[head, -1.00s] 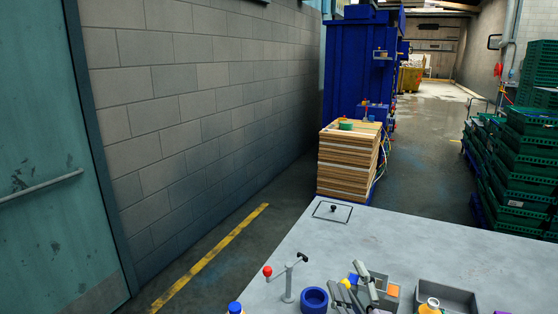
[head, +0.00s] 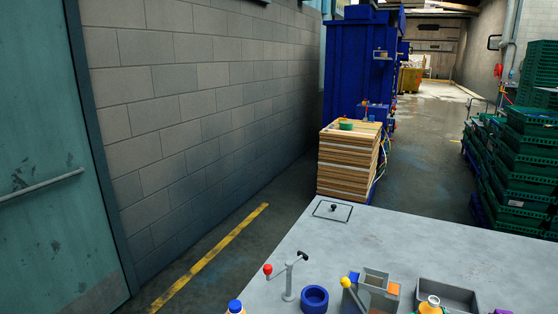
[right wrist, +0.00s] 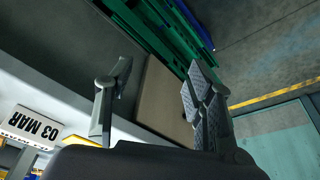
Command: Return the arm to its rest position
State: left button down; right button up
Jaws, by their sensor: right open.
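My right gripper (right wrist: 155,98) shows in the right wrist view with its two fingers wide apart and nothing between them. It is away from the surfaces behind it, and it does not show in the head view. My left gripper is in neither view. In the head view the grey worktop (head: 400,240) holds a red-knobbed lever (head: 288,280), a blue ring (head: 314,299), a yellow-knobbed handle (head: 346,283) and a small grey organiser (head: 376,280).
A grey tray (head: 460,295) and an orange-capped bottle (head: 430,304) stand at the worktop's front right. A blue-capped bottle (head: 235,307) is at the lower edge. Stacked boards (head: 347,165), green crates (head: 515,170) and a teal door (head: 45,150) stand around. The worktop's far part is mostly clear.

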jog(key=s+f+g+b, duration=0.1)
jog(key=s+f+b, duration=0.2)
jog(key=f, duration=2.2)
jog(key=s+d+f+g+b, duration=0.1)
jog(key=s+d+f+b, duration=0.1)
jog(key=s+f, duration=1.4)
jog(key=shift+s+d+f, duration=0.2)
jog(key=shift+d+f, duration=0.2)
jog(key=shift+d, duration=0.2)
